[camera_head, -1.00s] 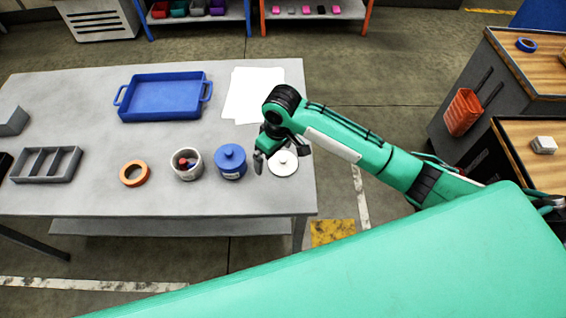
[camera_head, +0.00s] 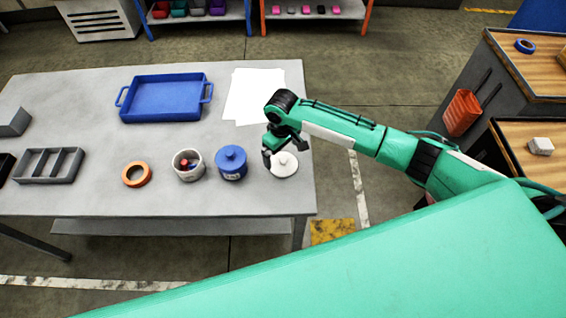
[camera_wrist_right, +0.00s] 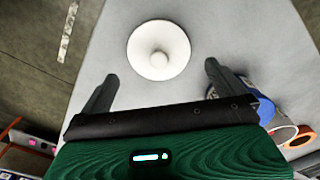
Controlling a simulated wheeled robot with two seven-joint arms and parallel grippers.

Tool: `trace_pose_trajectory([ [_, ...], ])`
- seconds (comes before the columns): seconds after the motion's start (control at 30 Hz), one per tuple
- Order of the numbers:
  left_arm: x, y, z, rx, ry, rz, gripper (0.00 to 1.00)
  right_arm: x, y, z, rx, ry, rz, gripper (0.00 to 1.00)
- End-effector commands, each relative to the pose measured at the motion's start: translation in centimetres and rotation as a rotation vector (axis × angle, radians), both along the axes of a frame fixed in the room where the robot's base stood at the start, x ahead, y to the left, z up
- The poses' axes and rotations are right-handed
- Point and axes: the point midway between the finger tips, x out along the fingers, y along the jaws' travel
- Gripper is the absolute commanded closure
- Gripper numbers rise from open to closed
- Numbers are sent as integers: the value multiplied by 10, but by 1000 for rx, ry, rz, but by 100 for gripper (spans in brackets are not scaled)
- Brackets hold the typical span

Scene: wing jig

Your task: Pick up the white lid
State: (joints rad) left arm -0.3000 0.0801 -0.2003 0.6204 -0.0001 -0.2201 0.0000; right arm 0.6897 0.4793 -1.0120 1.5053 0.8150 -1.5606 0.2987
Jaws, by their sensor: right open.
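The white lid (camera_head: 283,164) is a round disc with a small central knob. It lies flat on the grey table near its right edge, just right of a blue lidded jar (camera_head: 231,162). My right gripper (camera_head: 286,156) is over the lid and hides part of its back edge. In the right wrist view the lid (camera_wrist_right: 158,50) sits ahead of the open, empty fingers of my right gripper (camera_wrist_right: 156,83), roughly centred between them and apart from both. My left gripper is in no view.
On the table (camera_head: 100,205) stand an open white pot (camera_head: 188,166) with small items, an orange ring (camera_head: 136,174), a grey divided tray (camera_head: 48,166), a blue tray (camera_head: 166,98) and white paper sheets (camera_head: 252,95). The jar is close beside the lid.

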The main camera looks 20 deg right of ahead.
Motion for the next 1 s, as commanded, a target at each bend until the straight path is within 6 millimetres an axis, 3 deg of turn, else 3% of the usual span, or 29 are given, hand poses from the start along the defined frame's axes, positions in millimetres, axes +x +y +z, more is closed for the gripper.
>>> trace_pose_trajectory([
  [0.33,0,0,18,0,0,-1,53,-3,-3,-44,0,2,0,0],
  [0.63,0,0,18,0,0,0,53,-3,-3,-51,0,1,1,0],
  [0.67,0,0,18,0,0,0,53,-3,-3,-51,0,1,1,2],
  [0.83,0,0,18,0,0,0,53,-3,-3,-51,0,1,1,35],
  [1.0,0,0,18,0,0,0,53,-3,-3,-51,0,1,1,39],
])
